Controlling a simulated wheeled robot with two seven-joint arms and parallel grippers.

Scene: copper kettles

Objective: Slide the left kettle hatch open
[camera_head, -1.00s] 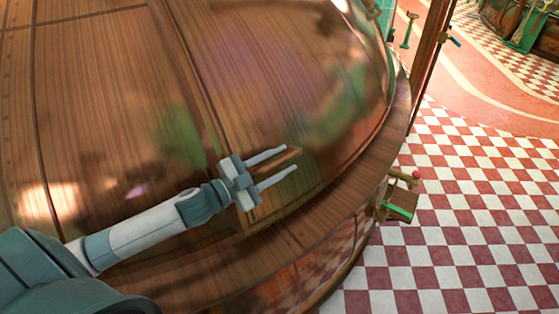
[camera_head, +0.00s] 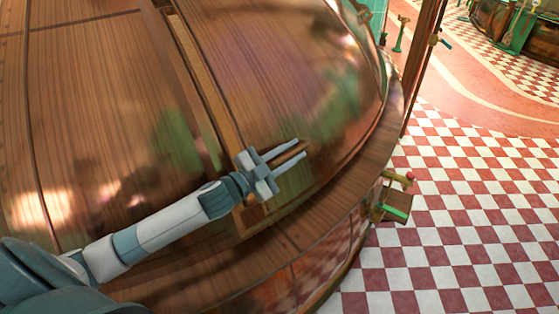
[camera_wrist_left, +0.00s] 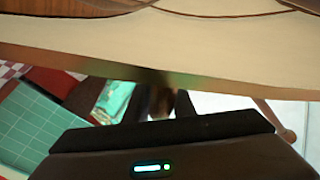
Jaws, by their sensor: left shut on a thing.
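The left kettle is a large copper dome (camera_head: 95,110) that fills the left and middle of the head view. Its hatch (camera_head: 270,80) is a curved copper panel on the right of the dome. A narrow gap (camera_head: 192,75) shows along the hatch's left edge. My left gripper (camera_head: 299,148) is at the lower part of the hatch, shut on its handle (camera_head: 287,155), a short wooden-coloured bar between the two fingers. The left wrist view shows a broad pale surface close to the camera; the fingers and handle cannot be made out there. My right gripper is out of view.
A wooden rim (camera_head: 330,195) runs around the dome's base. To the right is a red and white checkered floor (camera_head: 470,220), largely clear. A small stand with a green part (camera_head: 396,210) is beside the rim. Another copper kettle (camera_head: 490,18) stands at the back right.

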